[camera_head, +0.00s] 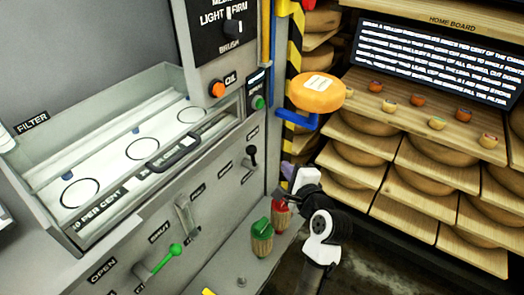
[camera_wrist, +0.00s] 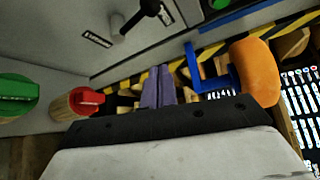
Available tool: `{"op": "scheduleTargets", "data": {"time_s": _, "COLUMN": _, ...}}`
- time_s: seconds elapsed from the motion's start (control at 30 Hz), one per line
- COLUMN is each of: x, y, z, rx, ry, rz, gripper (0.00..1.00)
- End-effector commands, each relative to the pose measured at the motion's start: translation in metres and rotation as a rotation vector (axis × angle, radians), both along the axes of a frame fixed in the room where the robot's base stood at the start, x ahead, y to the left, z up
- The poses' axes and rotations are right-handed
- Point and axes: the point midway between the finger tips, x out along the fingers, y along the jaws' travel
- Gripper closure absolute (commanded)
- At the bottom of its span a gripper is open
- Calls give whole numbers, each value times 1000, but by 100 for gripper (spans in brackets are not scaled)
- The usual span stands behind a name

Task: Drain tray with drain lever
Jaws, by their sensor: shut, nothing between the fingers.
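The tray (camera_head: 75,236) is a white-floored trough with black rings in the grey machine at the left of the head view. Below it, a green-handled lever (camera_head: 166,259) sits between labels reading OPEN and SHUT. A grey lever (camera_head: 187,218) and a black-knobbed lever (camera_head: 251,154) are farther right. The labels are too small to tell which is the drain lever. The black-knobbed lever also shows at the top of the wrist view (camera_wrist: 150,8). My gripper (camera_head: 287,171) is shut and empty, right of the levers and apart from them. Its purple fingers (camera_wrist: 158,72) are together in the wrist view.
Green-topped (camera_head: 262,228) and red-topped (camera_head: 280,215) wooden containers stand on the ledge near my gripper. Cheese shelves (camera_head: 420,190) fill the right.

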Motion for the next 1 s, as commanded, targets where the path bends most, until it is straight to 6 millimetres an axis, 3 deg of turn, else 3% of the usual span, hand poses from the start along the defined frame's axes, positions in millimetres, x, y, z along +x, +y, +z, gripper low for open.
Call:
{"op": "scheduleTargets", "data": {"time_s": 0.27, "x": 8, "y": 4, "z": -1, "rx": 1, "ry": 0, "rz": 3, "gripper": 100}}
{"op": "scheduleTargets", "data": {"time_s": 0.73, "x": 92, "y": 35, "z": -18, "rx": -2, "ry": 1, "rz": 4, "gripper": 100}}
{"op": "scheduleTargets", "data": {"time_s": 1.0, "x": 72, "y": 61, "z": -8, "rx": -1, "ry": -1, "rz": 1, "gripper": 100}}
